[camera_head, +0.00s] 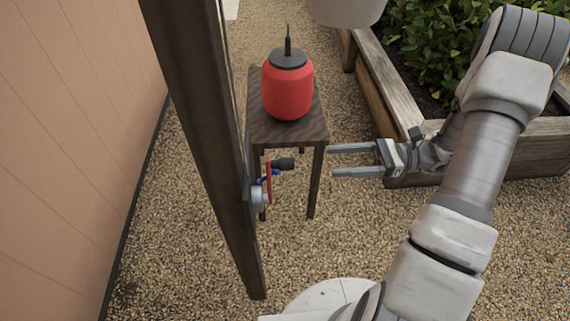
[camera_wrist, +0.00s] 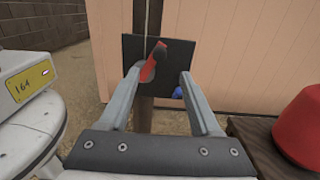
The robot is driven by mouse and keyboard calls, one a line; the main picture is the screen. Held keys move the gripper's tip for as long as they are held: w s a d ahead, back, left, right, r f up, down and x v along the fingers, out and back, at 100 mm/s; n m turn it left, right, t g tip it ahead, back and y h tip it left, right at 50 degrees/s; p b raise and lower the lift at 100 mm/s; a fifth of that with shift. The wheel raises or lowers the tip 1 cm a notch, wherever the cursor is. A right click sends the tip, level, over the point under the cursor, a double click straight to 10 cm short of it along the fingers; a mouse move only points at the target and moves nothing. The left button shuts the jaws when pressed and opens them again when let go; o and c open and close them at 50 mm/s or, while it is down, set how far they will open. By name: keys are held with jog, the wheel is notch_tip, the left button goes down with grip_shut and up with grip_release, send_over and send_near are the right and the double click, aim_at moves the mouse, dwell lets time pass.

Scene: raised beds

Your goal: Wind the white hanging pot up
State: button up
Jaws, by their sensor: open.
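A pale, whitish pot (camera_head: 345,8) hangs at the top edge of the head view, mostly cut off. A small winch (camera_head: 258,198) is fixed to the dark wooden post (camera_head: 205,130). It has a red crank arm (camera_head: 269,183) with a black knob (camera_head: 284,163) pointing right and a blue part (camera_head: 262,180) beside it. My gripper (camera_head: 333,161) is open and empty, to the right of the knob and apart from it, its fingers pointing at it. In the wrist view, the red crank (camera_wrist: 150,68) shows between the fingers, in front of a dark plate (camera_wrist: 133,48).
A red lidded container (camera_head: 287,90) stands on a wooden stool (camera_head: 290,128) just behind the winch. A planted raised bed (camera_head: 385,100) lies at the back right. A peach wall (camera_head: 70,130) is on the left. Gravel (camera_head: 190,250) covers the ground.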

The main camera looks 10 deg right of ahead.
aim_at(286, 164)
jog(key=a+b, duration=0.1)
jog(key=a, duration=1.1)
jog(key=shift+w+a+b, duration=0.15)
jog(key=shift+a+b, duration=0.05)
jog(key=shift+b, duration=0.15)
grip_shut()
dwell(0.7)
